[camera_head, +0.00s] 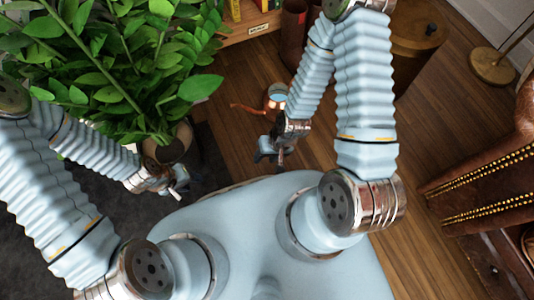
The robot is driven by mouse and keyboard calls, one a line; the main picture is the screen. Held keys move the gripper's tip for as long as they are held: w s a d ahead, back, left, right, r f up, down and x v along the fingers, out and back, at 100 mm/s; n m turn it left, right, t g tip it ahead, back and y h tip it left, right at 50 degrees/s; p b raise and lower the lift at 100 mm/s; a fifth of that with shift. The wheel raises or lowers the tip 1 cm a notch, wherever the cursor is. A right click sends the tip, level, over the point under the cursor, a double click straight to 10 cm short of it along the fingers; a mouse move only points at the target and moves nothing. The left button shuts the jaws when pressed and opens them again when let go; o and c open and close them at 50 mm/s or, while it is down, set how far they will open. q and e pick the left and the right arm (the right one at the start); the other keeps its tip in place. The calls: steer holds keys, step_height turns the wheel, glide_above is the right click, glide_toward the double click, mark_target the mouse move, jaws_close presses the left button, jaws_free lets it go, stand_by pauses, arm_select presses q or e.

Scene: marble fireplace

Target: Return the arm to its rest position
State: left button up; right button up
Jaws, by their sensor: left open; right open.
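My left gripper (180,187) is at the lower left, in front of the plant's pot, with its small jaws apart and nothing seen between them. My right gripper (268,152) hangs above the wooden floor near the middle of the view, its jaws apart and no object seen in them. My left arm bends in from the left edge. My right arm folds up to the top of the view and back down. Both grippers are in front of my pale blue base.
A leafy green plant (120,60) in a pot (170,145) crowds the upper left. A copper-coloured vessel (277,96) stands on the wooden floor (235,85) beyond my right gripper. A studded brown leather chair (490,180) is at the right. A brass stand base (493,66) is at the upper right.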

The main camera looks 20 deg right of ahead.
step_height(320, 180, up, 7)
steer(key=p, duration=0.7)
steer(key=shift+a, duration=0.15)
steer(key=shift+s, duration=0.1)
